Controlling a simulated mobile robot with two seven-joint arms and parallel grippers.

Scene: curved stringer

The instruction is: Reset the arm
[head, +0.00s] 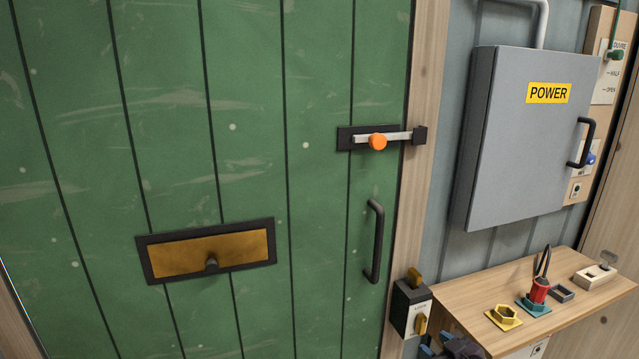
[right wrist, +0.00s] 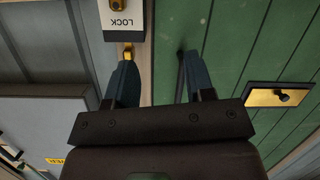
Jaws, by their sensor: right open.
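My right gripper (head: 452,346) shows at the bottom edge of the head view, just below and right of the black-and-white lock box (head: 411,306). Most of it is cut off there. In the right wrist view the two dark blue fingers of the right gripper (right wrist: 162,75) stand apart with nothing held between them. The lock box (right wrist: 122,22), marked LOCK, lies beyond the left finger in that view, with a brass piece (right wrist: 127,52) just past the fingertip. Whether they touch cannot be told. My left gripper is in no view.
A green plank door (head: 250,100) has a closed bolt with an orange knob (head: 377,141), a black handle (head: 374,242) and a brass flap (head: 210,252). A grey POWER cabinet (head: 520,140) hangs at right. Below it, a wooden shelf (head: 460,293) holds several small items.

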